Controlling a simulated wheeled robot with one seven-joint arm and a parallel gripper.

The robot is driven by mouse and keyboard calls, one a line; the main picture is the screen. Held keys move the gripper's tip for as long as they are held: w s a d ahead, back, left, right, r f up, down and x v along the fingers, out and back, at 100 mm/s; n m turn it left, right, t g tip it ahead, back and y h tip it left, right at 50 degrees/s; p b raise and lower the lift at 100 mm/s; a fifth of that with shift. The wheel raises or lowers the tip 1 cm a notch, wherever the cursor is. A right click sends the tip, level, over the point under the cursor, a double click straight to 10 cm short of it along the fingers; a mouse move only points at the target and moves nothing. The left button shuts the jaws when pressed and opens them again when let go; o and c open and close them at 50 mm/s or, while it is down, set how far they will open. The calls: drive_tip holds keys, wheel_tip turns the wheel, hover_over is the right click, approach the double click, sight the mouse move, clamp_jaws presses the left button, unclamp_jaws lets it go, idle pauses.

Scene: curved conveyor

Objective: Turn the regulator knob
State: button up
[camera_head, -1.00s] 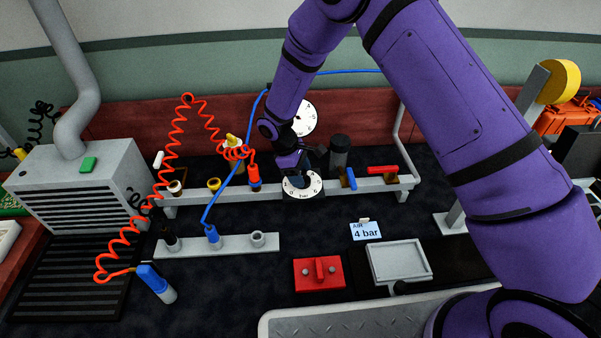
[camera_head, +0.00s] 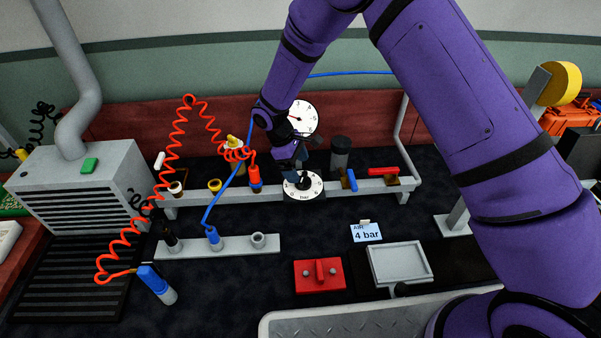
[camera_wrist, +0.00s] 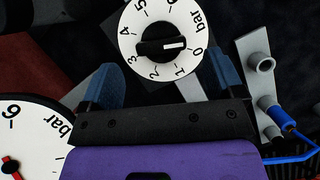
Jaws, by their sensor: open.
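The regulator knob (camera_head: 304,183) is black and sits on a white round dial marked 0 to 6 bar on the grey rail. In the wrist view the knob (camera_wrist: 160,48) has a white mark pointing right, close to the 0 side. My gripper (camera_head: 290,160) is just above and behind the knob in the head view, apart from it. In the wrist view my gripper (camera_wrist: 163,85) is open and empty, its blue-padded fingers wide apart near the dial's lower edge. A card (camera_head: 366,232) reads "AIR 4 bar".
A white pressure gauge (camera_head: 302,118) stands behind the rail; its red needle hub (camera_wrist: 10,165) shows in the wrist view. A coiled red hose (camera_head: 175,140) and a blue hose (camera_head: 226,187) lie left. A blue-handled valve (camera_head: 350,180) is right of the dial.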

drive_tip(key=v, duration=0.7)
drive_tip(key=shift+r, duration=0.15)
